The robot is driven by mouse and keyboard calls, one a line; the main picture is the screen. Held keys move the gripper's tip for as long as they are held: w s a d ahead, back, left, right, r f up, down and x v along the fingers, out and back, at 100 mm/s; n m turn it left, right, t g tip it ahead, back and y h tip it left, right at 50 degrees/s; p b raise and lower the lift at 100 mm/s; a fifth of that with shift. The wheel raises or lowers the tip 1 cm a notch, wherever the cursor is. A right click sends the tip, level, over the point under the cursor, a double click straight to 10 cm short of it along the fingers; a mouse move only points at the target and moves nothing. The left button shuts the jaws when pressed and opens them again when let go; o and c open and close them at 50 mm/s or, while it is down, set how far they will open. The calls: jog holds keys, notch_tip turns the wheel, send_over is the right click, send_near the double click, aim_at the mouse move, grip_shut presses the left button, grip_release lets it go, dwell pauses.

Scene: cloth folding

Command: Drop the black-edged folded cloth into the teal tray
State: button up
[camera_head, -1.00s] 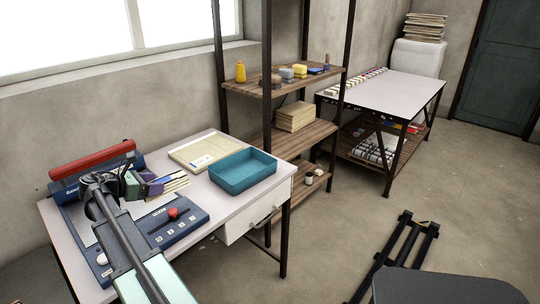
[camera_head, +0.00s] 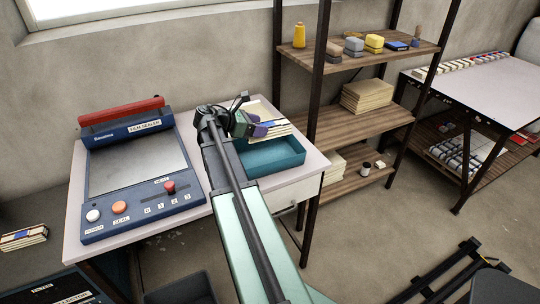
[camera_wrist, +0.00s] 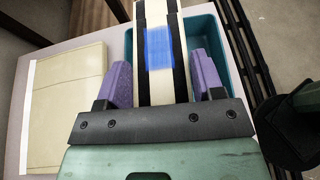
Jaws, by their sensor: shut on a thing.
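My gripper (camera_head: 247,130) is shut on the folded cloth (camera_head: 273,128), which is cream with black edges and a blue patch. In the wrist view the cloth (camera_wrist: 158,50) sits between the two purple fingers of my gripper (camera_wrist: 160,85). The teal tray (camera_head: 290,158) stands on the table below and beyond my gripper. In the wrist view the tray (camera_wrist: 209,50) shows behind the cloth and to its right. The cloth appears held above the tray; the height is hard to tell. My arm hides the tray's left part.
A blue film sealer (camera_head: 135,170) with a red bar fills the table's left. A flat cream packet (camera_wrist: 65,105) lies left of the tray in the wrist view. A wooden shelf (camera_head: 350,130) stands close to the table's right. A second table (camera_head: 475,80) is farther right.

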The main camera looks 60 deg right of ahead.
notch_tip(320, 180, down, 5)
jog(key=b, duration=0.4)
jog(key=shift+f+b, duration=0.2)
jog(key=shift+b, duration=0.1)
jog(key=shift+r, duration=0.1)
jog(key=o, duration=1.1)
jog(key=p+v, duration=0.4)
jog(key=v, duration=0.6)
jog(key=shift+w+a+r, duration=0.15)
jog(key=shift+a+r, duration=0.05)
jog(key=shift+r, duration=0.05)
